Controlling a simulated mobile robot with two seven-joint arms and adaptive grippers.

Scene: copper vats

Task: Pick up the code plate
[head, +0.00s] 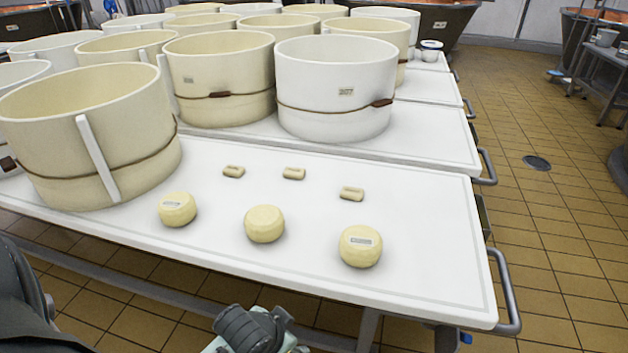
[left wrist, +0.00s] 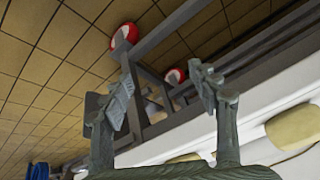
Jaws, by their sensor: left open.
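Several small things sit on the white table (head: 440,270) in the head view. Three flat cream pieces that look like plates lie in a row: a left one (head: 233,171), a middle one (head: 294,173) and a right one (head: 352,194). I cannot tell which is the code plate. Three round cheeses stand in front: left (head: 178,210), middle (head: 264,224) and right (head: 360,247). Pale labels show on the left and right cheeses. My left gripper (left wrist: 163,85) is open and empty in the left wrist view, by the table's edge. My right gripper is not seen.
Large cream tubs (head: 90,150) and a white tub (head: 336,100) crowd the left and back of the tables. A metal handle (head: 508,290) juts from the table's right end. The table's right front is bare. Tiled floor (head: 560,260) is open at right.

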